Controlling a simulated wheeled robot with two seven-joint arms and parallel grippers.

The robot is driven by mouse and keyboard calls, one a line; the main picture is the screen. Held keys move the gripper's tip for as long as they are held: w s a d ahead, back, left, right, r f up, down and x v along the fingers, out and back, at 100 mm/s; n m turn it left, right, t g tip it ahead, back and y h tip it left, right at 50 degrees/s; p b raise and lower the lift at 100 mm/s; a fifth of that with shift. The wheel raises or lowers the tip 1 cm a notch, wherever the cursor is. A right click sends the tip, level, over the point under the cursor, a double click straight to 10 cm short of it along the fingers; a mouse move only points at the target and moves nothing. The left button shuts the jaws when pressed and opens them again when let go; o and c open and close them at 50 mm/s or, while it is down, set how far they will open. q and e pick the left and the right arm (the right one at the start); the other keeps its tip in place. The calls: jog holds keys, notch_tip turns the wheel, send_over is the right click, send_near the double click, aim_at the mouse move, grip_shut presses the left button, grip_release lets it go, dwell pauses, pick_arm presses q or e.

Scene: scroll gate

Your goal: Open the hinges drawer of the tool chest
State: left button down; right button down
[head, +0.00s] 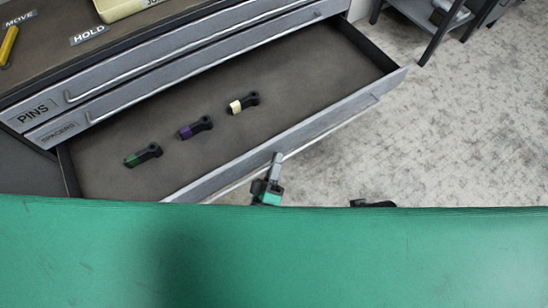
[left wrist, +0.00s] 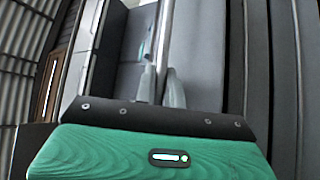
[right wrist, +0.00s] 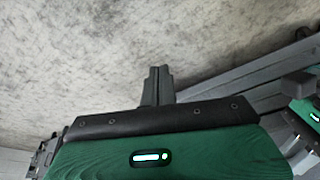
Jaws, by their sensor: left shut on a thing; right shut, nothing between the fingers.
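The tool chest (head: 182,52) has a lower drawer (head: 300,75) standing well open. Its front label is not visible, so I cannot read its name. Three small hinge-like pieces lie inside: one green-marked (head: 142,155), one purple-marked (head: 195,128) and one cream-marked (head: 243,103). My left gripper (head: 277,158) is at the outer side of this drawer's front. In the left wrist view its fingers (left wrist: 162,86) are shut on the long bar handle (left wrist: 166,35). My right gripper (right wrist: 158,72) is shut and empty, over the floor in the right wrist view.
Above the open drawer are the shut PINS drawer (head: 90,87) and SPACERS drawer (head: 110,108). The chest top carries MOVE (head: 20,18) and HOLD (head: 89,35) labels and a yellow item (head: 8,45). Bare floor (head: 450,130) lies to the right, with a dark rack (head: 430,20) behind.

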pick_arm(q)
jog(key=shift+f, duration=0.15)
jog(key=c, duration=1.8)
grip_release()
jog(key=shift+o, duration=0.2)
